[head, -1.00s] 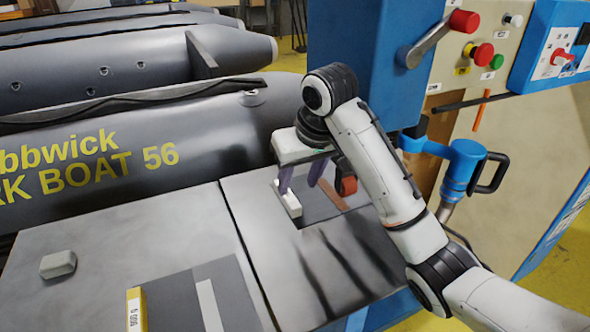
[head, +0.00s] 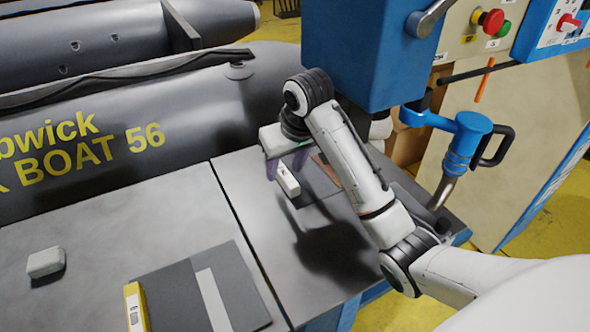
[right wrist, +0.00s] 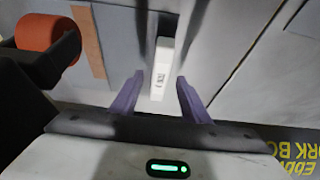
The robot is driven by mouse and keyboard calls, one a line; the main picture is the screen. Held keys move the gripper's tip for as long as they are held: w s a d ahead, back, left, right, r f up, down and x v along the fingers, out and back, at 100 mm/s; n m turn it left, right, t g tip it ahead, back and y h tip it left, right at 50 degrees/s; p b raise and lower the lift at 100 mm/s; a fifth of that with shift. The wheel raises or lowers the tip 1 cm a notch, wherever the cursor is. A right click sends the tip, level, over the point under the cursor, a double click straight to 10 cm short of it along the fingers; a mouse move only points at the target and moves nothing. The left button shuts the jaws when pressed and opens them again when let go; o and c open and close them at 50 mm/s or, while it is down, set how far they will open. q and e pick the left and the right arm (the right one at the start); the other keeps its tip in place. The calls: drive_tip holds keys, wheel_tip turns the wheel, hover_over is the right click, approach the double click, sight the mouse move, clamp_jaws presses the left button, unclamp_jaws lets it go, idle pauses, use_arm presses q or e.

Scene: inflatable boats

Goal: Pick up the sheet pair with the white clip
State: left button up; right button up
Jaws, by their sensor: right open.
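The white clip (head: 288,181) is a small white block on the edge of a dark grey sheet pair (head: 313,186), which lies flat on the grey table near the blue machine. My right gripper (head: 286,165) is over the clip, fingers pointing down. In the right wrist view the white clip (right wrist: 161,68) shows between and just beyond the two purple fingertips (right wrist: 158,82), which stand apart with a gap on each side. The gripper is open and holds nothing. My right arm hides part of the sheets. My left gripper is not in view.
Another sheet pair (head: 180,288) with a yellow clip (head: 135,307) lies at the front. A grey block (head: 46,262) sits at the left. The blue machine (head: 370,50) stands close behind my right arm. A blue handled tool (head: 465,150) is at the right. A grey boat (head: 190,120) lies behind.

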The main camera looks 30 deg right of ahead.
drive_tip(key=shift+w+f, duration=0.25)
drive_tip(key=shift+f, duration=0.3)
drive_tip(key=c, duration=1)
drive_tip(key=shift+r, duration=0.1)
clamp_jaws()
